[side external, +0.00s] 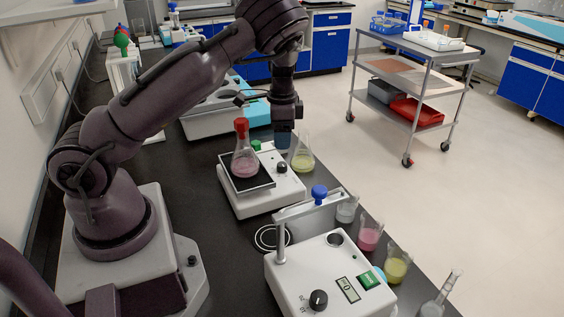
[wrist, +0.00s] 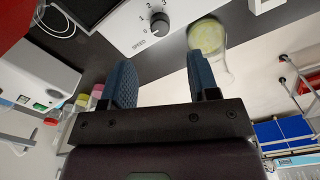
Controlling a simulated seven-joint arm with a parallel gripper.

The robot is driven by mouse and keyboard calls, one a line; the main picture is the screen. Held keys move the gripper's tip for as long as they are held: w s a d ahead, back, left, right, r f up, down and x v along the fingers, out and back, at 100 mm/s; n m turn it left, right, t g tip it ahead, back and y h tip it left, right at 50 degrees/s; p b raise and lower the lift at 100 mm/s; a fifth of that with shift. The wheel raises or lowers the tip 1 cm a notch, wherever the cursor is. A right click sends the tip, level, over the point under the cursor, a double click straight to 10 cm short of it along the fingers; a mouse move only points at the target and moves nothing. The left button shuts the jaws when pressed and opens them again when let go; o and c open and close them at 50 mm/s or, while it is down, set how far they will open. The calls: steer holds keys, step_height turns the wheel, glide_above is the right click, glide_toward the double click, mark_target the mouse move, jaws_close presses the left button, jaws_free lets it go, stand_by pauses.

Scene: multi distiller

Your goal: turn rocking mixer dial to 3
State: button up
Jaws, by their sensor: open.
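The rocking mixer (side external: 262,205) is a white box with a dark platform on top; a flask of pink liquid with a red stopper (side external: 244,160) stands on the platform. Its dial (side external: 282,167) is a dark knob on the right part of the box. In the wrist view the dial (wrist: 160,24) shows near the top, with the numbers 0 to 3 around it and the word SPEED beside it. I cannot tell which number it points to. My gripper (side external: 284,142) is open and empty above the dial. In the wrist view its blue fingers (wrist: 163,68) are apart, with the dial beyond the gap between them.
A flask of yellow liquid (side external: 303,160) stands close beside my gripper. A white device (side external: 330,270) with its own black knob (side external: 318,300) is nearer the camera. Several beakers, including a pink one (side external: 369,237), line the bench edge. A cart (side external: 410,70) stands on the floor.

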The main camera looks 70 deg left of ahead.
mark_target(282, 164)
step_height(282, 164, down, 8)
steer(key=shift+f, duration=0.2)
steer(key=c, duration=0.9)
